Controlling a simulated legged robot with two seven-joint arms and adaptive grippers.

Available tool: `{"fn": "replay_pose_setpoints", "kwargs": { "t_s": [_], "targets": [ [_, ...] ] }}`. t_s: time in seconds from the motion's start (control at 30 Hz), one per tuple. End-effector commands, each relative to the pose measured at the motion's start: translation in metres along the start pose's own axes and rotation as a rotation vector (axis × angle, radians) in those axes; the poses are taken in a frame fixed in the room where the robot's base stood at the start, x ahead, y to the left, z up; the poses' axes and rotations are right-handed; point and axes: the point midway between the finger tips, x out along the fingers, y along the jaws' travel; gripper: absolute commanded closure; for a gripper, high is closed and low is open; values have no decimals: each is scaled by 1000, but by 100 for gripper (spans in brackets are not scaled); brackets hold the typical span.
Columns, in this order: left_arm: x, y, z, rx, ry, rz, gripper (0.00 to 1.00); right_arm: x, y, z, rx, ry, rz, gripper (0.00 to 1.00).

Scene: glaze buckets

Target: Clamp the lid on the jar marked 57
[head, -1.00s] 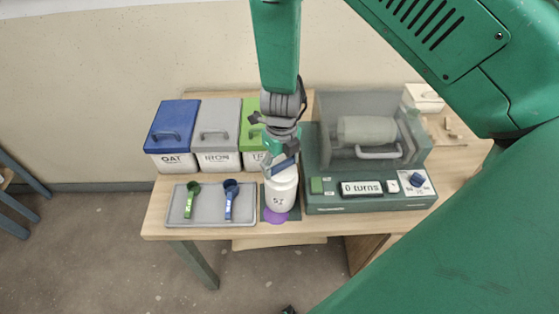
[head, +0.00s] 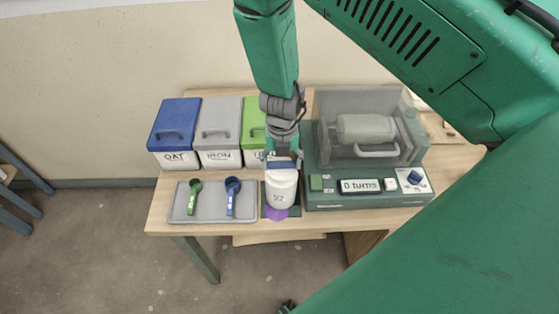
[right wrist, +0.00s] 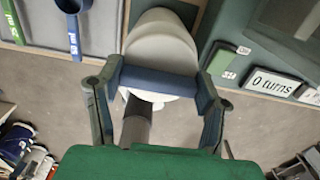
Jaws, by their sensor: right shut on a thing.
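The white jar marked 57 (head: 280,190) stands upright on a dark green pad (head: 294,212) at the table's front edge, with a purple patch (head: 277,212) below it. My right gripper (head: 282,165) is at the jar's top, pointing down at it. In the right wrist view my right gripper (right wrist: 160,88) has a finger at each end of a blue bar (right wrist: 158,82) and is shut on it. The bar crosses the top of the white jar (right wrist: 160,50). The lid's seating is hard to tell. A small dark part at the head view's bottom edge may be my left gripper (head: 287,307).
Left of the jar a grey tray (head: 212,216) holds a green scoop (head: 194,196) and a blue scoop (head: 232,194). Blue, grey and green-lidded bins stand behind. Close right is the green mill (head: 330,199), its display (head: 361,186) reading "0 turns".

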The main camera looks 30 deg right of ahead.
Motion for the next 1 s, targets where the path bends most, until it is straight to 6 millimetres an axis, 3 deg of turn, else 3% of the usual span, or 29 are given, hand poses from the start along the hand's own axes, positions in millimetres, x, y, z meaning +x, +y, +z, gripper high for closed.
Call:
{"fn": "replay_pose_setpoints", "kwargs": {
  "t_s": [0.3, 0.6, 0.83, 0.87, 0.9, 1.0],
  "targets": [
    [1, 0, 0, 0, 0, 0, 60, 6, -3, -6, 45, 16, -6, 84],
    [1, 0, 0, 0, 0, 0, 60, 7, -4, -7, 371, 13, -13, 84],
    [1, 0, 0, 0, 0, 0, 60, 7, -4, -6, 395, 15, -10, 84],
    [1, 0, 0, 0, 0, 0, 60, 7, -4, -6, 395, 15, -10, 29],
    [1, 0, 0, 0, 0, 0, 60, 7, -4, -7, 394, 15, -10, 15],
    [1, 0, 0, 0, 0, 0, 60, 6, -3, -6, 393, 14, -9, 15]
  ]
}}
